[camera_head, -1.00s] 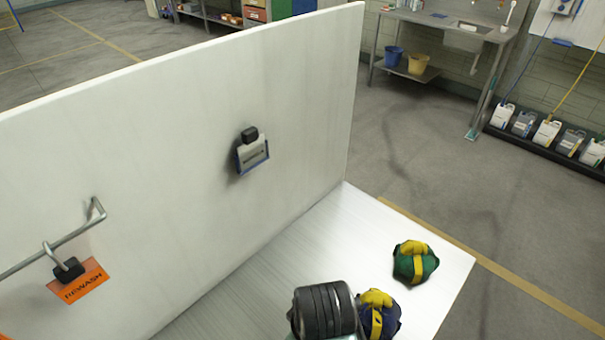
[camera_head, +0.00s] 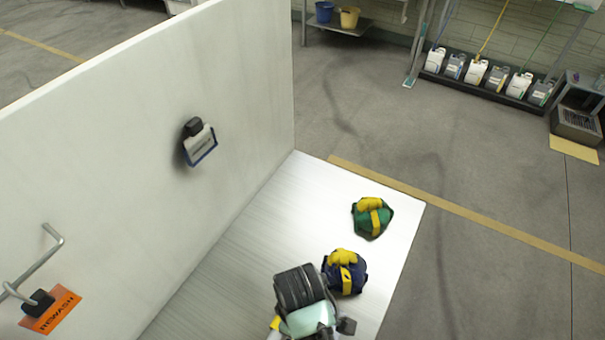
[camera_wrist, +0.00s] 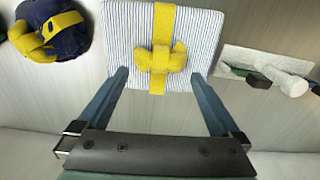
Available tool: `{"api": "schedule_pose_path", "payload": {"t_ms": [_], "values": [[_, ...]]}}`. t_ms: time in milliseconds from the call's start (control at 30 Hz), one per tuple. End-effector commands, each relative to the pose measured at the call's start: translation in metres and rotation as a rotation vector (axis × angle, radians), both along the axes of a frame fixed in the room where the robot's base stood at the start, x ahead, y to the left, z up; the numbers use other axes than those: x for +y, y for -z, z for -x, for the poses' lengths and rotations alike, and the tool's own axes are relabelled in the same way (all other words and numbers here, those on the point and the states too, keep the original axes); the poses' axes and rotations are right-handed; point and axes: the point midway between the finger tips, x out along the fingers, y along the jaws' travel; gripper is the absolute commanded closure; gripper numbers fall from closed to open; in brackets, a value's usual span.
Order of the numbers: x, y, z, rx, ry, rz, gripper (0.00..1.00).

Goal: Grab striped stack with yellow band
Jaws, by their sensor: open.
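The striped stack (camera_wrist: 130,35) is a pale block with thin blue stripes, tied with a yellow band (camera_wrist: 160,75) and knot. It lies in the top middle of the wrist view. My gripper (camera_wrist: 159,76) is open, its two blue-grey fingers spread wide. In the picture the fingertips overlap the stack's near left and right corners, with the band between them; nothing is gripped. I cannot tell the height gap. In the head view my arm covers the gripper and most or all of the stack.
A navy bundle with yellow band (camera_head: 345,272) lies close to the right of my arm; a green one (camera_head: 372,218) lies farther back. A white wall panel (camera_head: 240,90) bounds the table (camera_head: 245,235) on the left. White and dark-green items (camera_wrist: 270,75) lie right of the stack.

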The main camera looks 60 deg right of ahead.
Motion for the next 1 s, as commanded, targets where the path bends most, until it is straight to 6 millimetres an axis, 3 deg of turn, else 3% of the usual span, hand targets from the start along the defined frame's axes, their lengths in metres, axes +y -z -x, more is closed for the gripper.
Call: {"api": "schedule_pose_path", "payload": {"t_ms": [333,667,1000], "values": [[-0.001,0.042,0.006,0.001,0.000,-0.001,0.00],[-0.001,0.048,0.006,0.000,-0.001,0.001,0.00],[-0.001,0.048,0.006,0.000,-0.001,0.000,0.61]]}}
